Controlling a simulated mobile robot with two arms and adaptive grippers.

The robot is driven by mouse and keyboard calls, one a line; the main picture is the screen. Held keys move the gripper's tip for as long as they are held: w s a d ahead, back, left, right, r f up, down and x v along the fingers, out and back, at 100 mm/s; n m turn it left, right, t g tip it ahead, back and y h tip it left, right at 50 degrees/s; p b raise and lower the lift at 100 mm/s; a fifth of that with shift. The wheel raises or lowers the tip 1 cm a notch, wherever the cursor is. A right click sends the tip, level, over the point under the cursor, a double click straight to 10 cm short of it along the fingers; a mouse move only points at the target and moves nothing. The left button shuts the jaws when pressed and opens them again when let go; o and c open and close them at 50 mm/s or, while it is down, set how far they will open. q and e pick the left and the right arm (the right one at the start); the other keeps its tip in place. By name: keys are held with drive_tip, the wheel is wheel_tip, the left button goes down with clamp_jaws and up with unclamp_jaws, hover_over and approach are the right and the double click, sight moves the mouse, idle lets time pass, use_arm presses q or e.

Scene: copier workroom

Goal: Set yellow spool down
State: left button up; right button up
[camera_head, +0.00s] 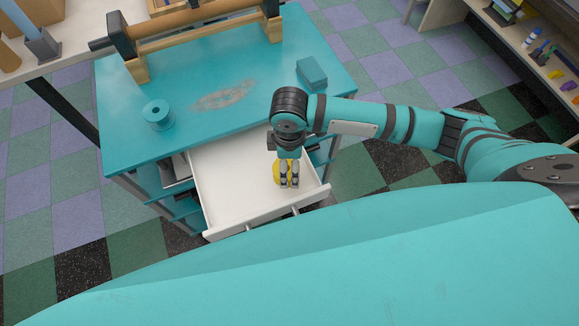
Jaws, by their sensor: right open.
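A yellow spool (277,172) shows in the open white drawer (222,186), near its right side. My right gripper (289,184) points down over the spool and hides much of it. Its jaws are open. I cannot tell whether the fingers touch the spool or whether it rests fully on the drawer floor. My left gripper is out of view.
The drawer sticks out from a teal cabinet (200,105). On its top are a teal spool (158,114), a teal box (311,72) and a wooden rack (190,40). A shelf with small items (545,55) stands at the upper right.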

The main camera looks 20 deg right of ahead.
wheel_tip(320, 180, up, 7)
drive_tip(key=shift+r, duration=0.15)
